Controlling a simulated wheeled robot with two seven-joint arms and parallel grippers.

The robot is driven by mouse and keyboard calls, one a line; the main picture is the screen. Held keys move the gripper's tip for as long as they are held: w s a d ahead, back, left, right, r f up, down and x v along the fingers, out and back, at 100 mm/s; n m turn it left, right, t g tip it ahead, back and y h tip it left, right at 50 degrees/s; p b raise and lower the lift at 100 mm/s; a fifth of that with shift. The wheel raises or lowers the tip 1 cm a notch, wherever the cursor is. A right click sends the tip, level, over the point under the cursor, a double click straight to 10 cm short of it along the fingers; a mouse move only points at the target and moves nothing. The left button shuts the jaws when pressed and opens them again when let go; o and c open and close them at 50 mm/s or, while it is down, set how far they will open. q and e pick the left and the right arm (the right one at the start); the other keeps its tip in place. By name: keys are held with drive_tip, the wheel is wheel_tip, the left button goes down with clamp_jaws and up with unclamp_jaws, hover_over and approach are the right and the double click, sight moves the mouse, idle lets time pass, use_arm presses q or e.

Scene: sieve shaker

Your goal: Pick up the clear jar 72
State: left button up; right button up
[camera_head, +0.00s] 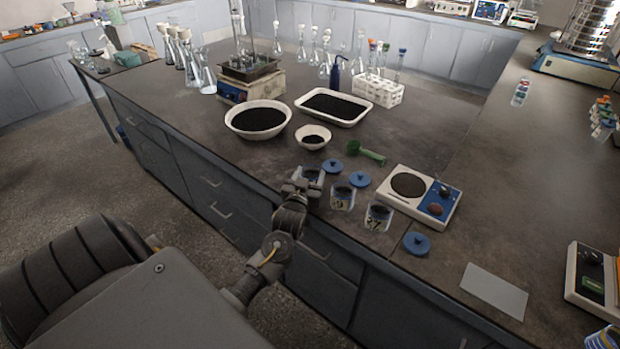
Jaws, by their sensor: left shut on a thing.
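My left gripper (306,184) is at the front edge of the bench, shut on a clear jar (314,175) with dark contents. The gripper hides most of this jar, and its label cannot be read. Two more clear jars stand to its right: a middle jar (342,198), whose number is too small to read surely, and a right jar (378,216), whose label looks like 77. Both have open tops and dark contents. I cannot tell whether the held jar is off the bench. My right gripper is not in view.
Blue lids lie behind the jars (360,179) and to their right (417,243). A balance (436,208) stands to the right. A green scoop (367,153), a small bowl (314,143), a large bowl (258,133) and a tray (363,112) are behind. A grey sheet (495,290) lies at front right.

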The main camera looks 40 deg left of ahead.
use_arm(q)
drive_tip(key=shift+r, duration=0.5)
drive_tip(key=s+d+r, duration=0.2)
drive_tip(key=s+r, duration=1)
drive_tip(key=s, duration=0.2)
drive_tip(key=w+f, duration=0.2)
drive_tip(key=w, duration=0.2)
drive_tip(key=w+a+f, duration=0.1)
drive_tip(key=w+f, duration=0.2)
drive_tip(key=w, duration=0.2)
drive_tip(key=w+a+f, duration=0.1)
drive_tip(key=w+f, duration=0.1)
drive_tip(key=w, duration=0.3)
drive_tip(key=shift+f+b, duration=0.25)
drive_tip(key=shift+b, duration=0.05)
drive_tip(key=shift+r, duration=0.1)
